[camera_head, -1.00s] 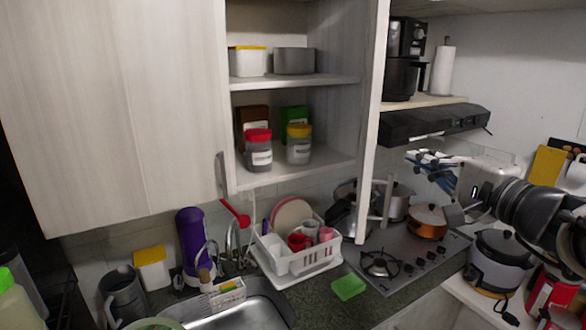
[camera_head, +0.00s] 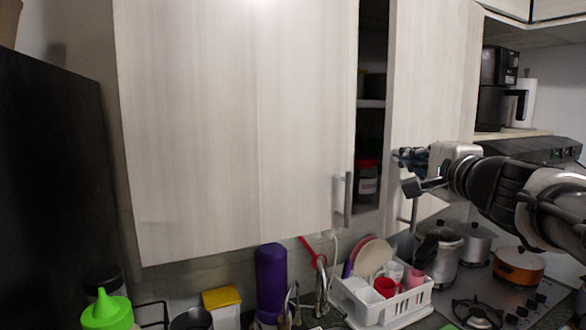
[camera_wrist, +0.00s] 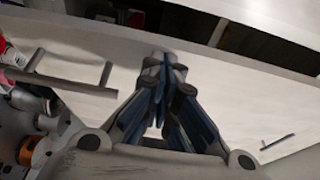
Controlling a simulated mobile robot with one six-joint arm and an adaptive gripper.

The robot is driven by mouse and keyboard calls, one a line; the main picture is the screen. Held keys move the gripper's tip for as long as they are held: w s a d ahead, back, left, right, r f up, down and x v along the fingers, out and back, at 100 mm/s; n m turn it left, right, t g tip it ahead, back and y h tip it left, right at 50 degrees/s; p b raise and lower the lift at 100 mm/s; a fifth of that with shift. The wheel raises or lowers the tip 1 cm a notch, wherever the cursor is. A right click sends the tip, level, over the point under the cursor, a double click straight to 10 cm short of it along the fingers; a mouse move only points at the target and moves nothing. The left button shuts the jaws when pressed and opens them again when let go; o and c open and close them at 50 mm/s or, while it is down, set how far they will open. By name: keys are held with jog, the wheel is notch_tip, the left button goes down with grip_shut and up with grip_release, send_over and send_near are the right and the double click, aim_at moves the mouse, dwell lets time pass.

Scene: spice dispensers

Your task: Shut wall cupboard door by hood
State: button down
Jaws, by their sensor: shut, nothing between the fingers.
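The wall cupboard door by the hood (camera_head: 432,75) is a pale wood panel with a bar handle (camera_head: 414,212) low on its left side. It stands partly open, with a dark gap along its left edge. My gripper (camera_head: 402,160) is shut and empty, in front of the door's left part near that free edge. In the wrist view the closed fingertips (camera_wrist: 168,66) lie over a pale panel (camera_wrist: 225,95). Whether they touch it is unclear.
The neighbouring left door (camera_head: 235,120) is shut, with its handle (camera_head: 343,200) beside the gap. Jars show inside the cupboard. The hood (camera_head: 535,150) is at right, behind my arm. Below are a dish rack (camera_head: 385,308), pots and the hob (camera_head: 500,300).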

aim_at(388, 153)
jog(key=shift+w+a+b, duration=0.2)
jog(key=shift+w+a, duration=0.5)
jog(key=shift+w, duration=0.3)
jog(key=shift+w+a+b, duration=0.2)
jog(key=shift+w+a, duration=0.45)
jog(key=shift+w, duration=0.3)
